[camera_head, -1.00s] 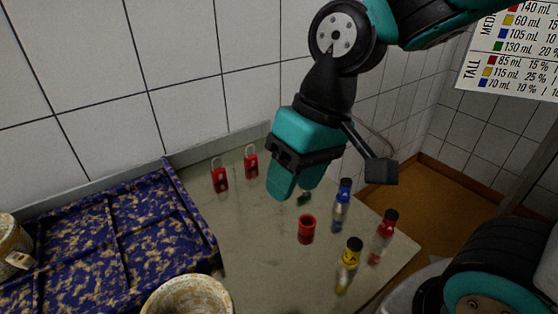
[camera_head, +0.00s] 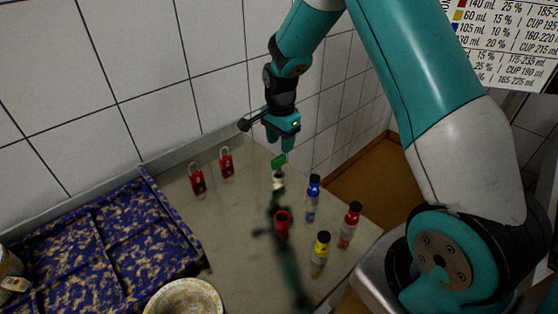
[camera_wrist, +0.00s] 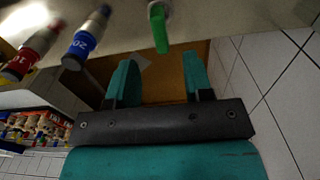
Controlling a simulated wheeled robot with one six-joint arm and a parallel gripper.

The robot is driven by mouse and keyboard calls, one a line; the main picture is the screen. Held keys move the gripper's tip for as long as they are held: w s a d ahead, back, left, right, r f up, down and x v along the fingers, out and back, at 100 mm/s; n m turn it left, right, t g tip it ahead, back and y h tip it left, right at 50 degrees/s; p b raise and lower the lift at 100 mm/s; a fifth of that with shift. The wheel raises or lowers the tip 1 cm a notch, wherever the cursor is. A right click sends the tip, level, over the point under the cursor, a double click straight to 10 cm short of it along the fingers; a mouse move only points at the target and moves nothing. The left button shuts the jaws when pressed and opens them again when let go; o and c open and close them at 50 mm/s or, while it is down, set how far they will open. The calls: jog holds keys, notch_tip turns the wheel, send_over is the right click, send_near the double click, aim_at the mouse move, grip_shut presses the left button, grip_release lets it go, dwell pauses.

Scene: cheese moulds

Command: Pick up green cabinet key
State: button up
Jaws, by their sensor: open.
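The green cabinet key shows as a small green tag (camera_head: 279,160) in the head view, upright by the far right edge of the worktop. A small pale piece is just below it; its exact shape is too small to tell. My gripper (camera_head: 281,143) is just above and beyond the tag, with its fingers open and empty. In the wrist view the green key (camera_wrist: 159,30) is a narrow green strip at the top centre, ahead of the gap between my open fingers (camera_wrist: 160,70) and apart from them.
Two red padlocks (camera_head: 198,181) stand near the tiled wall. A patterned blue tray (camera_head: 95,240) fills the left. Bare worktop lies between.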

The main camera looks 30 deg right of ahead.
aim_at(279, 157)
notch_tip(279, 157, down, 3)
jog(key=shift+f, duration=0.15)
jog(key=shift+a+f+p, duration=0.15)
jog(key=shift+f+p, duration=0.55)
jog(key=shift+f, duration=0.65)
jog(key=shift+a+f+p, duration=0.1)
jog(key=shift+f+p, duration=0.55)
jog(key=shift+f, duration=0.65)
grip_shut()
